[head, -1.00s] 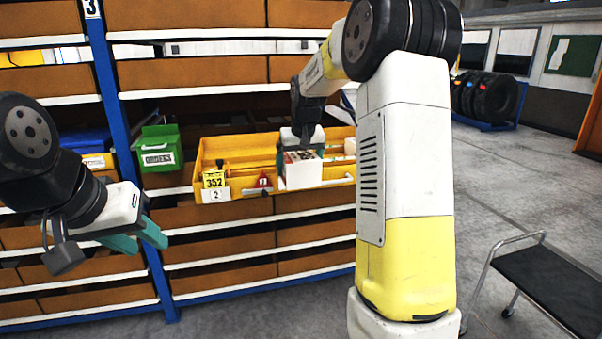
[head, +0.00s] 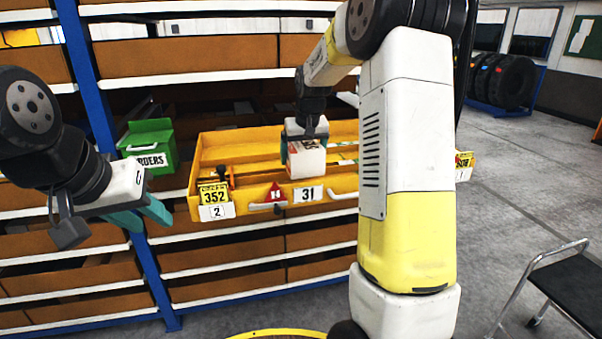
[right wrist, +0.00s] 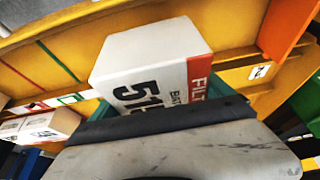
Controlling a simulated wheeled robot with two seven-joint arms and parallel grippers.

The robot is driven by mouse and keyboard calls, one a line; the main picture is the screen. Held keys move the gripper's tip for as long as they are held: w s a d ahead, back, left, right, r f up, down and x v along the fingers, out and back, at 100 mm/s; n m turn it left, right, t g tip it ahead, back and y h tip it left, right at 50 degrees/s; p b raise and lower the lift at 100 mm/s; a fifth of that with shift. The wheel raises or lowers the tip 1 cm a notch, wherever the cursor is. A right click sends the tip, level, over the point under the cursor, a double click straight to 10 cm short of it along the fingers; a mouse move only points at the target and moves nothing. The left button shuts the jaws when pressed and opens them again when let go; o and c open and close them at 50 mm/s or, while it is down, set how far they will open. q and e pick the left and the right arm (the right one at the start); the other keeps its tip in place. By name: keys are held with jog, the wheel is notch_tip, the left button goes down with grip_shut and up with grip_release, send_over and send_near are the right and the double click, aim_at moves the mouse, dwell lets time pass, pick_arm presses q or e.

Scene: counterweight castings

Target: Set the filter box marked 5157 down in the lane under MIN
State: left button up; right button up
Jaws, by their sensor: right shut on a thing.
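The filter box (head: 306,160) is white with a red band. In the right wrist view the box (right wrist: 150,55) shows "515", with the last digit hidden, and part of "FILT". My right gripper (head: 305,140) is shut on it and holds it in or over the yellow tray (head: 240,205); I cannot tell whether it touches the floor. Coloured lines (right wrist: 55,101) mark the tray floor in the right wrist view. I cannot read a MIN label. My left gripper (head: 148,217) is open and empty, left of the tray.
A green bin (head: 150,145) stands left of the tray. Another white box (right wrist: 50,127) shows in the right wrist view. A black-topped cart (head: 570,290) stands at right.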

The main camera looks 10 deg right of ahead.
jog(key=shift+f, duration=3.1)
jog(key=shift+f, duration=0.1)
jog(key=o, duration=1.4)
jog(key=shift+c, duration=0.2)
